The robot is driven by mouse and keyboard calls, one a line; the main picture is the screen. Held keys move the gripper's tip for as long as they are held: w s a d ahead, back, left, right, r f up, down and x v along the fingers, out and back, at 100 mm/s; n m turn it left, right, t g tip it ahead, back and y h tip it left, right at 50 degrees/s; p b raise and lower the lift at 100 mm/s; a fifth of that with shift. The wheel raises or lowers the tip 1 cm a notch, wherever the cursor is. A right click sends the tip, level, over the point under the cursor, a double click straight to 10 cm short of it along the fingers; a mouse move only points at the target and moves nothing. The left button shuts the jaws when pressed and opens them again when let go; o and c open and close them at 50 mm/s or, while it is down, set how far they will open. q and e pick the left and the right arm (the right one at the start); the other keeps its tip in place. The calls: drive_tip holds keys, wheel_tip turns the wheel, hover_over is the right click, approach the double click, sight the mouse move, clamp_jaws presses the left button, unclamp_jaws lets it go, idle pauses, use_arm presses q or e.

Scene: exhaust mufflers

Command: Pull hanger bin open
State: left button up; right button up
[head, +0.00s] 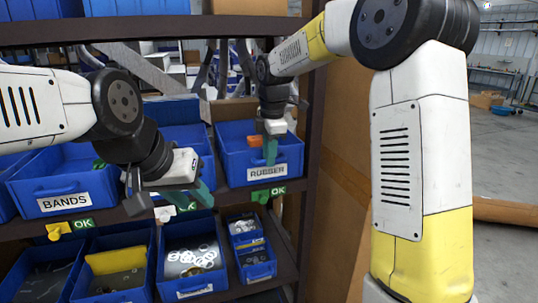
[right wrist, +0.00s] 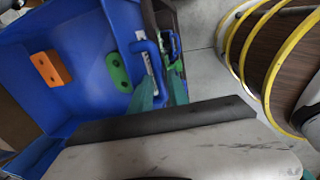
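The blue bin labelled RUBBER (head: 232,172) sits on the middle shelf at the right. No label reading hanger is legible. The right wrist view shows a blue bin (right wrist: 88,45) holding an orange piece (right wrist: 51,69) and a green piece (right wrist: 118,71), both with holes. My right gripper (head: 270,151) points down at this bin's front wall. Its teal fingers (right wrist: 160,92) show apart, with the front edge and handle area between them; contact is unclear. My left gripper (head: 190,192) is before the bin left of RUBBER and hides its label; its finger gap is unclear.
The BANDS bin (head: 62,190) is at the left of the same shelf. Smaller bins, including one with metal rings (head: 192,258), stand on the shelf below. A brown shelf post (head: 312,110) and a cardboard panel (head: 345,150) are to the right. Open floor lies beyond.

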clamp_jaws()
drive_tip(key=shift+r, duration=0.1)
idle(1.1)
